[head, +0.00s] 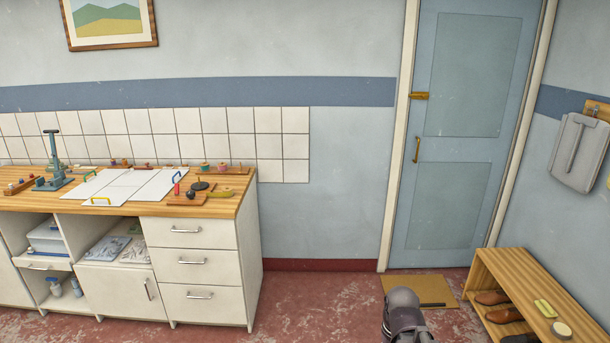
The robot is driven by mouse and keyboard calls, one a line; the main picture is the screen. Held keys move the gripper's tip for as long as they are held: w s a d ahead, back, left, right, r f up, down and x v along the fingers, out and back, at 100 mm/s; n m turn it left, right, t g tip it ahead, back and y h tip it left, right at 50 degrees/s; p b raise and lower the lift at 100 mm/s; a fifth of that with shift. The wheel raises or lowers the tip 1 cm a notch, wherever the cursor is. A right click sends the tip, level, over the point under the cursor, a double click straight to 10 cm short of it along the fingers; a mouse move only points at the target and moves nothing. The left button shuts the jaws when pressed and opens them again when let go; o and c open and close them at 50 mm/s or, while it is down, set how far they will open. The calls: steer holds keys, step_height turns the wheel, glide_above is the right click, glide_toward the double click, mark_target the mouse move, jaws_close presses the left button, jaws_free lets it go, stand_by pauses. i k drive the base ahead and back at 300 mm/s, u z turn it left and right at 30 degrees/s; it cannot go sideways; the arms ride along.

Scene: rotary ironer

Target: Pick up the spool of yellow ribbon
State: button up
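I cannot make out a spool of yellow ribbon with certainty. On the back right of the wooden worktop, a small wooden stand holds a teal spool-like piece (205,167) and a pink one (222,168); they are too small to tell more. A yellow flat piece (221,193) lies near the worktop's right front. A yellow block (544,308) lies on the shoe bench at the lower right. A grey rounded part of my arm shows at the bottom edge, right of centre. My gripper is not in view.
The worktop (225,207) stands over cupboards and drawers (190,264) at left. It bears white panels (142,186) and a teal press (54,165). A shoe bench (497,266) stands right of a doormat (445,291) and door. Red floor between is clear.

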mark_target(227, 192)
steer(key=u, duration=0.05)
steer(key=i, duration=1.55)
steer(key=u, duration=0.8)
steer(key=i, duration=1.2)
steer(key=u, duration=0.45)
